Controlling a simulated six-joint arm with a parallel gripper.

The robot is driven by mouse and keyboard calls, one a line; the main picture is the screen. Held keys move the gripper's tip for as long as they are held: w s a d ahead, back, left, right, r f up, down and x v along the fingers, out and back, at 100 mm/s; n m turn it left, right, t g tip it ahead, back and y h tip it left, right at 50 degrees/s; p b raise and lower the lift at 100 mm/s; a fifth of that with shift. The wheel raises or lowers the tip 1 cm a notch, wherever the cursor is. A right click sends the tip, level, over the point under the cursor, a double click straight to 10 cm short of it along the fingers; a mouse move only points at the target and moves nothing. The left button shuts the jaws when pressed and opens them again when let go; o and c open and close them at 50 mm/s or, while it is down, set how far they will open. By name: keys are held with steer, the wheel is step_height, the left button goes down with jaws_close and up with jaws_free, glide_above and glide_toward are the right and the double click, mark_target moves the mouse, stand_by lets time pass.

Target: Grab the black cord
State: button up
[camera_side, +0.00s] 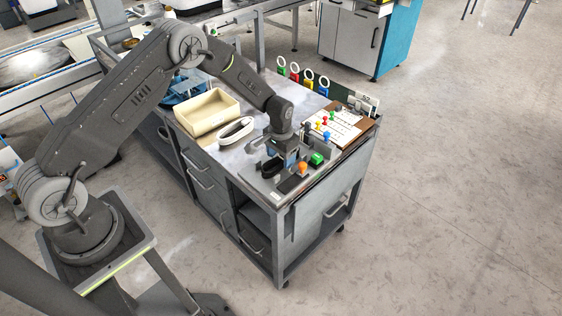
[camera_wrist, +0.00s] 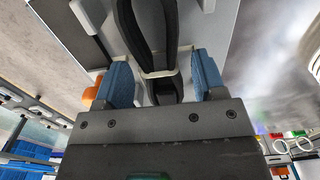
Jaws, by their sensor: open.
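The black cord (camera_wrist: 157,30) is a coiled bundle with a pale tie around it. In the wrist view it runs from the top edge down between the blue fingertips of my gripper (camera_wrist: 164,78). The jaws are open, one finger on each side of the cord, with a gap visible at both sides. In the side view the black cord (camera_side: 270,168) lies on the cart top near its front edge. My gripper (camera_side: 285,158) is low over the cart there, beside or above the cord. Its fingertips are partly hidden, so exact height is unclear.
A coiled white cord (camera_side: 235,131) and a cream bin (camera_side: 207,112) lie left of my gripper. A green block (camera_side: 316,159) and an orange block (camera_side: 303,168) are close on the right. A board with coloured pegs (camera_side: 333,128) and hanging ringed tags (camera_side: 295,72) stand behind.

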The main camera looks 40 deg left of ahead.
steer(key=shift+f, duration=0.7)
steer(key=shift+c, duration=0.4)
steer(key=c, duration=1.1)
steer(key=shift+r, duration=0.1)
